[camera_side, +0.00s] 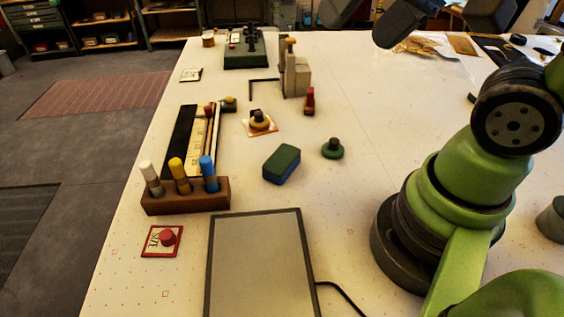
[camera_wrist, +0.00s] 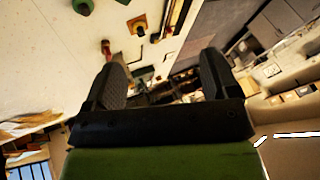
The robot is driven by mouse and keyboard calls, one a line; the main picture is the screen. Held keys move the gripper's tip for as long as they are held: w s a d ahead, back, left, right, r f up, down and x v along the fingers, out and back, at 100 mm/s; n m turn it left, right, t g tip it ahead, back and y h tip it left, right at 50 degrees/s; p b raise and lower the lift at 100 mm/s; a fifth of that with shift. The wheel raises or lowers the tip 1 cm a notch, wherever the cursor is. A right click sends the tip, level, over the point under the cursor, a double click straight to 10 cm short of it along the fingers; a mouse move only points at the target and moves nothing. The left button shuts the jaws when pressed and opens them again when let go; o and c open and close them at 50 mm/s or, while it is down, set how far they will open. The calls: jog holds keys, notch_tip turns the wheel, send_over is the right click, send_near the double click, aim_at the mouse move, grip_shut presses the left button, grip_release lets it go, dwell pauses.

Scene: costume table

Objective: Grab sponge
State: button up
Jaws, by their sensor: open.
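The sponge (camera_side: 282,164) is a block with a dark green top and a blue lower part, lying flat near the middle of the white table in the side view. In the wrist view only a thin green sliver at the top edge appears to be the sponge (camera_wrist: 123,2). My gripper (camera_wrist: 163,58) is open, with two dark fingers spread apart and nothing between them. In the side view my gripper (camera_side: 360,30) shows partly at the top edge, high up and well apart from the sponge.
A green round base with a dark knob (camera_side: 332,150) stands right of the sponge. A card with a black-and-yellow knob (camera_side: 260,123) lies behind it. A wooden block with three pegs (camera_side: 186,198) is to the left. A grey framed panel (camera_side: 258,270) lies in front.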

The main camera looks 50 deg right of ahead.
jog(key=w+f+m+g, duration=0.3)
jog(key=w+f+m, duration=0.15)
jog(key=w, duration=0.25)
jog(key=m+g+h, duration=0.2)
jog(key=m+g, duration=0.1)
jog(key=m, duration=0.3)
send_over(282, 158)
notch_tip(282, 158, down, 20)
jog(key=shift+a, duration=0.15)
notch_tip(282, 158, down, 6)
jog(key=shift+r, duration=0.1)
jog(key=c, duration=1)
